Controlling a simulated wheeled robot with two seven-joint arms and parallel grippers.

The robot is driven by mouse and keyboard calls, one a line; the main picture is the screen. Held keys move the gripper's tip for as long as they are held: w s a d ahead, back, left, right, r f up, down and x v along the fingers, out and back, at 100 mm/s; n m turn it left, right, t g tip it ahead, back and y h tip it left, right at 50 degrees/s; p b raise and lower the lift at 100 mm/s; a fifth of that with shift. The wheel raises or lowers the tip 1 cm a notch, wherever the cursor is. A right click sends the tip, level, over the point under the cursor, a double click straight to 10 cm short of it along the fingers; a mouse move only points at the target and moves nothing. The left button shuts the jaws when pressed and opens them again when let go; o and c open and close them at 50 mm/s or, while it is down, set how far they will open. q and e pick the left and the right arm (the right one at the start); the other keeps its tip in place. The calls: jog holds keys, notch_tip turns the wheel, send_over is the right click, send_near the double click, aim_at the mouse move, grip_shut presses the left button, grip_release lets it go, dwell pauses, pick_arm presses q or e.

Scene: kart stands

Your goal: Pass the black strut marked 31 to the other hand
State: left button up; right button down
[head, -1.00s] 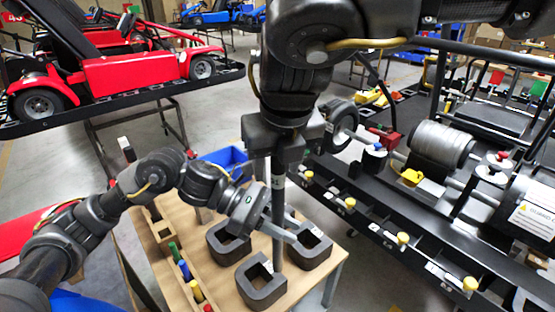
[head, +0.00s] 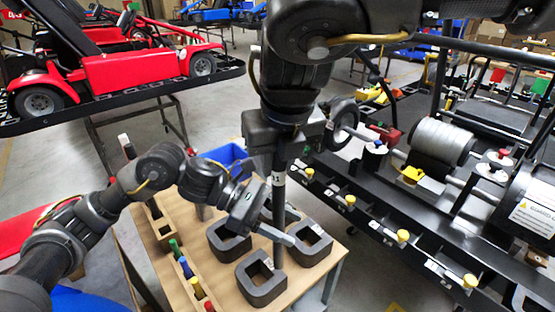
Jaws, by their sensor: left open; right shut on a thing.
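The black strut (head: 279,200) hangs upright in the middle of the head view, with a white label marked 31 near its upper part. My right gripper (head: 279,150) is shut on the strut's upper end and points down. My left gripper (head: 276,224) is open at the strut's lower half, coming from the left. One of its fingers reaches past the strut to the right. The other is mostly hidden, so I cannot tell whether the jaws touch the strut.
A wooden table (head: 214,290) below carries several dark U-shaped blocks (head: 262,284) and a rack of coloured pegs (head: 186,268). A blue bin (head: 226,154) is behind. A black kart frame (head: 400,225) with yellow knobs stands to the right; a red kart (head: 120,70) is at upper left.

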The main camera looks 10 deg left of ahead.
pick_arm(q)
jog(key=s+v, duration=0.1)
jog(key=v, duration=1)
jog(key=shift+w+a+r, duration=0.2)
jog(key=shift+w+a, duration=0.2)
jog(key=shift+w, duration=0.1)
